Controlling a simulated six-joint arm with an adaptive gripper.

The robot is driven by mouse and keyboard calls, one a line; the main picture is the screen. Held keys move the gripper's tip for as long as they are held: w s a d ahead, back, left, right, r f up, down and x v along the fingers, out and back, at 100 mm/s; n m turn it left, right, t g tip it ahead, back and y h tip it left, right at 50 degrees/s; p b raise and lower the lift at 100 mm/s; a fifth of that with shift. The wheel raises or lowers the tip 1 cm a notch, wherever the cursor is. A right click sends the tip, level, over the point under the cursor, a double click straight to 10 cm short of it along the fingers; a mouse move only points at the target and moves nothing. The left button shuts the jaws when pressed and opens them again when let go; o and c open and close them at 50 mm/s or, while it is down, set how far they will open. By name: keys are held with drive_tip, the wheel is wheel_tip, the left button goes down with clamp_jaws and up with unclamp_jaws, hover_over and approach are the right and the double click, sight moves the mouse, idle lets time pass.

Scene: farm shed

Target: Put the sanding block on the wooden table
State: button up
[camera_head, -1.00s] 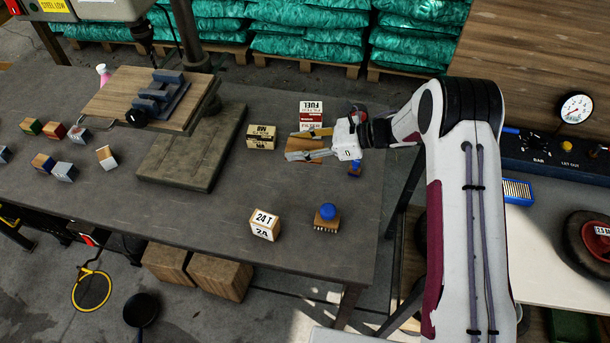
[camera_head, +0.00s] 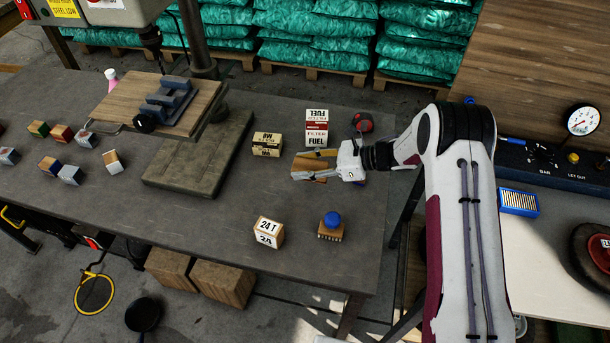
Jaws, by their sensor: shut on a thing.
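My gripper (camera_head: 316,166) is over the right part of the dark workbench, shut on a wood-brown block that looks to be the sanding block (camera_head: 308,166). The fingers lie along its two sides and hide much of it. I cannot tell whether it touches the bench. The wooden table (camera_head: 105,107) is a raised, wood-topped plate on the drill press, left of my gripper. A grey-blue vise (camera_head: 167,101) is on its right half. The left half of its top is bare.
A fuel filter box (camera_head: 317,133), a tan box (camera_head: 267,145) and a red-and-black round thing (camera_head: 363,122) are near my gripper. A 24 T box (camera_head: 267,233) and a blue-knobbed brush (camera_head: 331,226) stand in front. Several small blocks lie at left. The drill press base (camera_head: 190,172) lies between.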

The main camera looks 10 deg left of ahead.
sight(305, 183)
drive_tip(key=shift+f, duration=0.1)
idle(0.3)
drive_tip(key=shift+f, duration=2.25)
drive_tip(key=shift+f, duration=0.2)
drive_tip(key=o, duration=1.1)
drive_tip(key=shift+o, duration=0.2)
drive_tip(key=shift+v, duration=3.9)
drive_tip(key=shift+w, duration=0.15)
